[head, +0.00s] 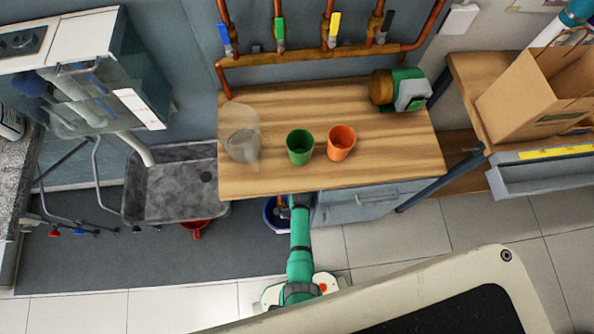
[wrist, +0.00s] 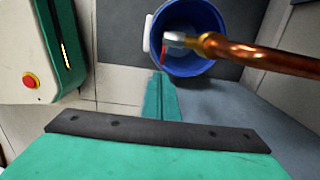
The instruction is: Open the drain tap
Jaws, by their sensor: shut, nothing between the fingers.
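The drain tap (wrist: 176,41) shows in the wrist view as a silvery fitting with a thin red lever at the end of a copper pipe (wrist: 260,57). It hangs over a blue bucket (wrist: 188,66). My gripper (wrist: 160,98) is shut and empty, just below the bucket in that picture and apart from the red lever. In the head view my green arm reaches under the front edge of the wooden bench, beside the blue bucket (head: 271,216). The bench and arm largely hide the tap there.
A grey drawer cabinet (head: 355,205) stands right of my arm.

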